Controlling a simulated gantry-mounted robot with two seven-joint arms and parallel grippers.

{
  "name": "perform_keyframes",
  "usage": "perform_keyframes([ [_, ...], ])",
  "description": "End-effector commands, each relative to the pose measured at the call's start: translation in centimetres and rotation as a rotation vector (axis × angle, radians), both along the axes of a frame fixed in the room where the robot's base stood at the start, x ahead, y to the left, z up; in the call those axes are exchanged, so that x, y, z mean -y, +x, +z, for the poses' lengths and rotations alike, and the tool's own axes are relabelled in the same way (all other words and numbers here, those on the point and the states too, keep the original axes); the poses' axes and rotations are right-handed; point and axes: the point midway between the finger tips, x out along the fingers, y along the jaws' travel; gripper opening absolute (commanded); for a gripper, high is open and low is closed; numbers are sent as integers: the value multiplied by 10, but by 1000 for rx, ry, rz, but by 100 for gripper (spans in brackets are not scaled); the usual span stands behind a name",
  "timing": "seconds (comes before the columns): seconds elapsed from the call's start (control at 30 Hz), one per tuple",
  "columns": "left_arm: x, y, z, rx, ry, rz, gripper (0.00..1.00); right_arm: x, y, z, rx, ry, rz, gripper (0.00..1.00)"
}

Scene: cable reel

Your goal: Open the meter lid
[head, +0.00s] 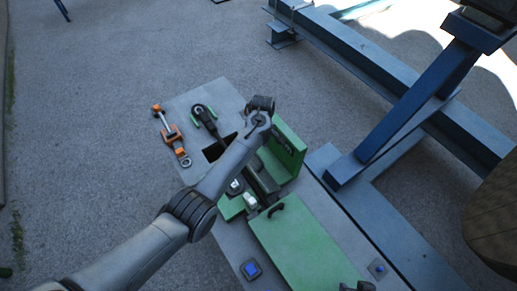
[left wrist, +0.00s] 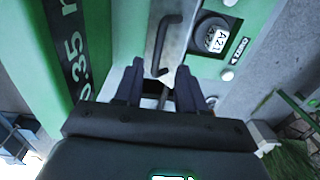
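In the left wrist view, a grey metal lid (left wrist: 184,42) with a black bar handle (left wrist: 167,45) lies on a green housing. My left gripper (left wrist: 158,72) is open, with its two dark fingers on either side of the handle's near end; I cannot tell whether they touch it. Beside the lid is a round dial (left wrist: 216,38) marked "A21", next to a small "ZERO" label (left wrist: 238,48). In the head view, my left arm covers much of the green meter area, and its gripper fingers are hidden. My right gripper is not in view.
A green upright plate (head: 287,146) stands beside my arm. A long green cover (head: 301,246) with a black handle (head: 277,210) lies in front. An orange clamp tool (head: 170,132) and a green-handled tool (head: 204,115) lie on the grey bench (head: 185,98). A blue steel frame (head: 375,75) stands right.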

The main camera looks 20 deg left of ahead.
Motion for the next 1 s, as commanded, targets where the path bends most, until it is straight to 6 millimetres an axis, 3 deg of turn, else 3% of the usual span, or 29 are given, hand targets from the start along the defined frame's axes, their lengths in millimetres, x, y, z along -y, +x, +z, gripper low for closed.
perform_keyframes([
  [0.2,0,1,22,1,1,1,40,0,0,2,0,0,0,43],
  [0.57,0,1,27,-1,1,1,40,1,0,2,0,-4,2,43],
  [0.67,-1,1,26,2,2,-1,28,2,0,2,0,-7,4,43],
  [0.83,-26,5,1,65,33,-42,1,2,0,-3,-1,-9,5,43],
  [1.0,-92,14,-55,259,125,-193,0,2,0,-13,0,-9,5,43],
])
